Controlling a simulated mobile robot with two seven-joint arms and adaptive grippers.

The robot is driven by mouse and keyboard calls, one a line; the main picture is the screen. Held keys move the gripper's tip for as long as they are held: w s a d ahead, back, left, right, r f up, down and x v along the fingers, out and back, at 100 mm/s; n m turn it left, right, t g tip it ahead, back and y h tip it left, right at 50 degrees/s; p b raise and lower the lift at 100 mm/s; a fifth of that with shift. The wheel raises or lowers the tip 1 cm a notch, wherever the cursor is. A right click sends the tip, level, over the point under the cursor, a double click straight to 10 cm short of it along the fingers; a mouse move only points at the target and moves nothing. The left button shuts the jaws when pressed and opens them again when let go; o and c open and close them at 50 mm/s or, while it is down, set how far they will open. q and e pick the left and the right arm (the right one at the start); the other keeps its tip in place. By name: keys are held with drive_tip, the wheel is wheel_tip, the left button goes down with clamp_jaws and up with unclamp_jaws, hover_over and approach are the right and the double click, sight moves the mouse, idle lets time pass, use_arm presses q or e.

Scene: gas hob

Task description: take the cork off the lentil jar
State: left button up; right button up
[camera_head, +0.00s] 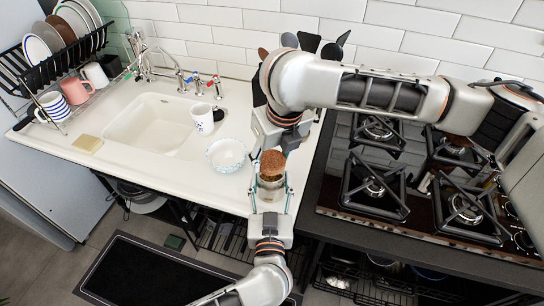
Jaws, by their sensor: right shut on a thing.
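The lentil jar (269,190) is a small clear glass jar near the counter's front edge, just left of the hob. Its brown cork (272,161) shows directly above its mouth; I cannot tell whether there is a gap between them. My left gripper (270,186) reaches up from the bottom of the view, with one finger on each side of the jar, shut on it. My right gripper (272,153) comes over from the right and points down at the cork, shut on it. Its fingertips are partly hidden.
A pale bowl (227,154) stands just left of the jar. A mug (203,117) stands by the sink (153,127). The gas hob (374,190) lies to the right, under my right arm. Dark utensils (309,42) stand behind my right gripper. A dish rack (55,70) is at far left.

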sight(269, 157)
drive_tip(key=shift+r, duration=1.85)
use_arm(q)
drive_tip(key=o, duration=1.7)
drive_tip(key=shift+c, duration=0.2)
